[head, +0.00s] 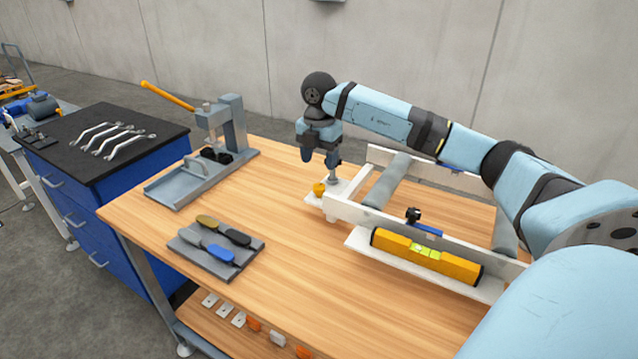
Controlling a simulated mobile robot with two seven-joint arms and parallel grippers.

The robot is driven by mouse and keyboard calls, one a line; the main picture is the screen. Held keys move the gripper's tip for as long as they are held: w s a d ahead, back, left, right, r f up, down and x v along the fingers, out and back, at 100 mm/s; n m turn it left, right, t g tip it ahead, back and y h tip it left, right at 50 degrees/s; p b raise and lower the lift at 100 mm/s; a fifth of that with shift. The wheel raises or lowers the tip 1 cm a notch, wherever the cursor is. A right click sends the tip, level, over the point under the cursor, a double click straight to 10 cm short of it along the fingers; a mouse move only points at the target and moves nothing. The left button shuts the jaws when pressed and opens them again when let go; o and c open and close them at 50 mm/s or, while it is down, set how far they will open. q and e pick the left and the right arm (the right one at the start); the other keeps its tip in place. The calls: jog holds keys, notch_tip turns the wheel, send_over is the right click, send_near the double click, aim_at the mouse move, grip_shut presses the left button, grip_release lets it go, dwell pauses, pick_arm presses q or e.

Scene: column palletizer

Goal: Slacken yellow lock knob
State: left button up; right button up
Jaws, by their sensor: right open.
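The yellow lock knob (319,190) sits on a small pale plate at the left end of the white frame with grey rollers (395,222) on the wooden table. My right arm reaches in from the right, and my right gripper (322,161) points down just above the knob. The gripper is open with nothing visible between its fingers. It looks apart from the knob, though the exact gap is hard to tell. A grey post stands right beside the knob, close to the fingers. My left gripper is not in view.
A yellow spirit level (425,257) lies along the frame's near side. A grey press with a yellow lever (232,125) stands at the back left. Wrenches (115,138) lie on the blue cabinet. The table's middle is clear.

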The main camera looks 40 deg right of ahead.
aim_at(319, 186)
notch_tip(319, 186, down, 8)
jog(key=shift+r, duration=0.1)
jog(key=shift+c, duration=0.4)
jog(key=c, duration=0.8)
jog(key=shift+c, duration=0.2)
